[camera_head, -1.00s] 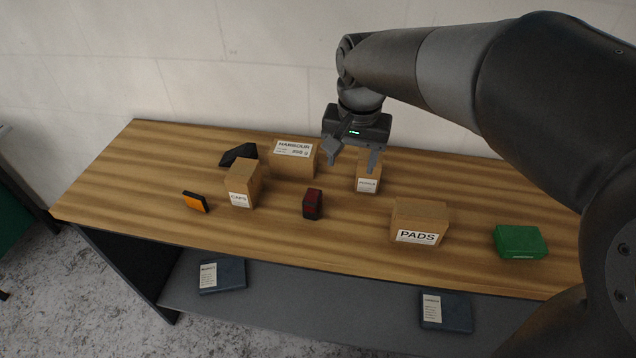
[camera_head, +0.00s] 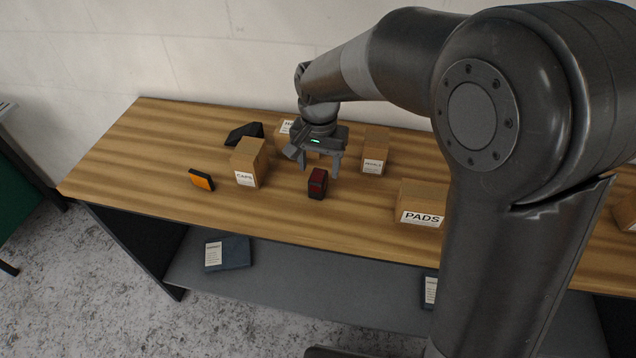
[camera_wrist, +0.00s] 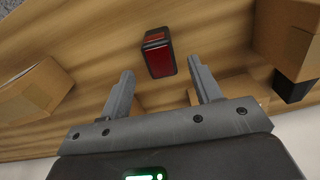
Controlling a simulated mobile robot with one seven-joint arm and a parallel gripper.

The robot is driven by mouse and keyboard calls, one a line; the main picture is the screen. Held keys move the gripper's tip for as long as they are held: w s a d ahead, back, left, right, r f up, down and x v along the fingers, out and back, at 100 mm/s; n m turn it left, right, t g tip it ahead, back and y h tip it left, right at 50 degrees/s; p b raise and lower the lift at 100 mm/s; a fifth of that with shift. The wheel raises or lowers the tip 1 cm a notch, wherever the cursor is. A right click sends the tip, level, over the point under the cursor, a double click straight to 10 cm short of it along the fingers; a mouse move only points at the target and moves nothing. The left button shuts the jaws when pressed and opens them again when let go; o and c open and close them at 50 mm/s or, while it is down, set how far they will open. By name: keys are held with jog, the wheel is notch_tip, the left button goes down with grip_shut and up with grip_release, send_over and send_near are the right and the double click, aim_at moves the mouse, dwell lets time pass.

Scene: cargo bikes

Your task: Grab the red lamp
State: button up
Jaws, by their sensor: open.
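The red lamp (camera_head: 317,184) is a small dark block with a red face, standing on the wooden bench near its middle. In the wrist view the red lamp (camera_wrist: 159,53) lies just beyond the fingertips, between their lines and a little right of centre. My gripper (camera_head: 318,171) is open and empty, above and just behind the lamp in the head view. In the wrist view my gripper (camera_wrist: 160,78) has its two fingers spread apart, with neither seen touching the lamp.
On the wooden bench (camera_head: 290,217) stand the CAPS box (camera_head: 248,163), a small box (camera_head: 375,152) right of my gripper, the PADS box (camera_head: 421,203), an orange reflector (camera_head: 201,180) and a black angular piece (camera_head: 243,134). A labelled box (camera_head: 286,128) is partly hidden behind my gripper. Bench space before the lamp is clear.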

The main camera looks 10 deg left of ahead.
aim_at(318, 175)
jog(key=shift+s+a+f, duration=0.1)
jog(key=shift+s+f, duration=0.05)
jog(key=shift+f, duration=1.75)
jog(key=shift+c, duration=0.6)
jog(key=c, duration=1)
jog(key=shift+o, duration=0.2)
jog(key=shift+r, duration=0.1)
